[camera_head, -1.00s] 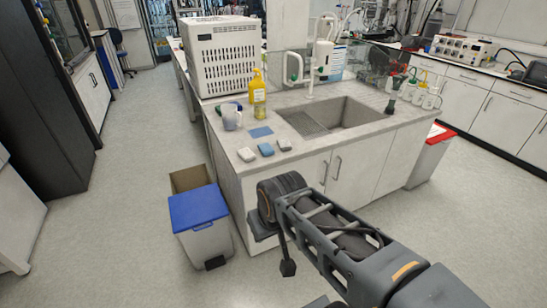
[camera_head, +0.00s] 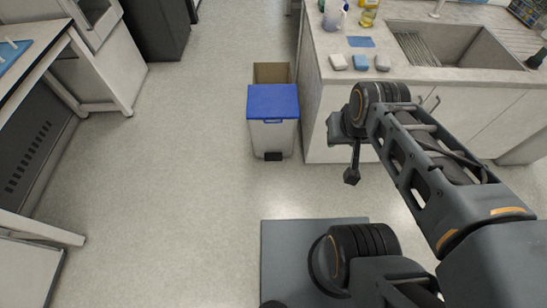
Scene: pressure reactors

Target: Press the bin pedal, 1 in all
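A white bin (camera_head: 273,137) with a blue lid (camera_head: 272,101) stands on the floor at the upper middle, beside the sink counter. Its lid is down. The black pedal (camera_head: 273,156) sticks out at the bottom of its front, facing me, and nothing touches it. My arm reaches in from the right. The dark piece at the arm's far end, where my gripper (camera_head: 352,175) seems to be, hangs in the air right of the bin and apart from it. Its fingers are too small and dark to read.
A cardboard box (camera_head: 271,73) stands open behind the bin. The sink counter (camera_head: 316,100) is close on the bin's right, with sponges (camera_head: 360,62) on top. A bench (camera_head: 28,50) stands at the left. The floor (camera_head: 190,190) in front and left of the bin is clear.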

